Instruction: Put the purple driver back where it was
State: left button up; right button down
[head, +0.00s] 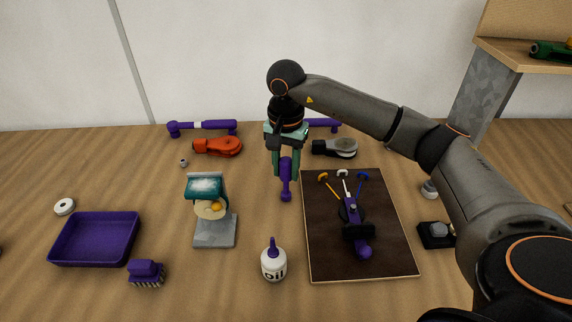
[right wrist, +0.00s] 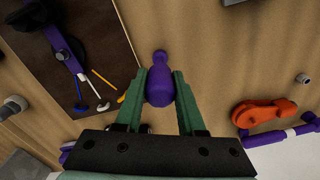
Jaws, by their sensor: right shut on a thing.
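The purple driver (head: 286,178) is held upright, handle up, between the green fingers of my right gripper (head: 286,168), at the middle back of the table. Its tip end points down, over or close to the bare wood; I cannot tell whether it touches. In the right wrist view the driver (right wrist: 160,86) sits between the two fingertips (right wrist: 160,82), which close on its sides. My left gripper is not in view. The place the driver came from is not evident in these frames.
A dark board (head: 385,210) with a purple fixture (head: 352,218) is right of the driver. An oil bottle (head: 274,263) and a grey stand (head: 215,232) are nearer. A purple tray (head: 62,241) and brush (head: 146,272) are left. Orange (head: 217,147) and grey (head: 335,148) tools lie behind.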

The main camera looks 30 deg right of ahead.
jog(key=shift+f, duration=0.1)
jog(key=c, duration=0.5)
grip_release()
notch_tip(320, 180, up, 12)
jog(key=shift+r, duration=0.15)
dwell(0.3)
